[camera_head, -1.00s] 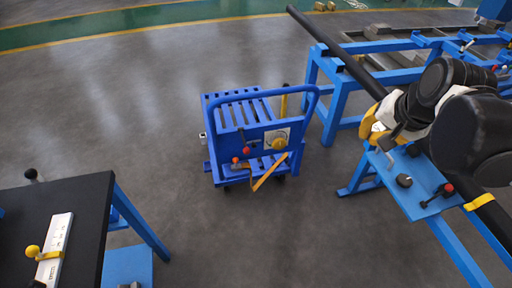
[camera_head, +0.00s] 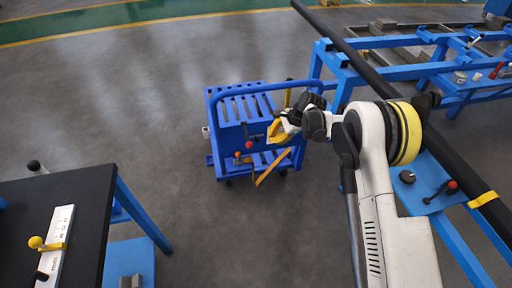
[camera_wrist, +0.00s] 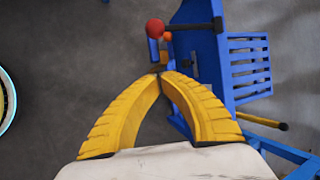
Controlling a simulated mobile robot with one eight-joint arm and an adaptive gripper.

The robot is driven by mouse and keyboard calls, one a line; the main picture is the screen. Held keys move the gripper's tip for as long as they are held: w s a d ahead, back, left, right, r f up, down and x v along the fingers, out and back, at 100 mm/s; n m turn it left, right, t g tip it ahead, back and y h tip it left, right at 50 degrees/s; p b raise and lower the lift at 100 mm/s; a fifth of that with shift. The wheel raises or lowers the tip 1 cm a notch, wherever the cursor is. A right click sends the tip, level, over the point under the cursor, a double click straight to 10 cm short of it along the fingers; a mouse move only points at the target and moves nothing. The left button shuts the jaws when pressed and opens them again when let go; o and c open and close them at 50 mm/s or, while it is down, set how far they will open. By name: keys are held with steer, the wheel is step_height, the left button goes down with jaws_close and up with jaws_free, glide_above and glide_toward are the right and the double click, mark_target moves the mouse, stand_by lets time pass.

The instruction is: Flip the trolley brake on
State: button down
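The blue trolley (camera_head: 240,120) stands on the floor in mid picture, with a slatted bed and a tube handle. I cannot tell for certain which part is the brake. My gripper (camera_head: 272,138) is in front of the trolley's right side and hides part of its panel. In the wrist view, the yellow fingers of my gripper (camera_wrist: 160,73) meet at the tips with nothing seen between them. A red ball knob (camera_wrist: 155,28) on the trolley (camera_wrist: 205,45) lies just beyond the tips.
A black-topped table (camera_head: 85,205) with a yellow-knobbed white plate (camera_head: 55,240) stands at lower left. A blue frame (camera_head: 340,85) carrying a long dark bar (camera_head: 345,50) runs along the right. Grey floor is clear left of the trolley.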

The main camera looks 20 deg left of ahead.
mark_target(247, 136)
steer(key=s+b+x, duration=0.1)
steer(key=b+x, duration=0.3)
steer(key=x, duration=0.8)
steer(key=r, duration=0.1)
steer(key=s+r, duration=0.1)
steer(key=r+b, duration=0.1)
steer(key=shift+s+a+r, duration=0.2)
steer(key=shift+s+a, duration=0.05)
steer(key=shift+s, duration=0.1)
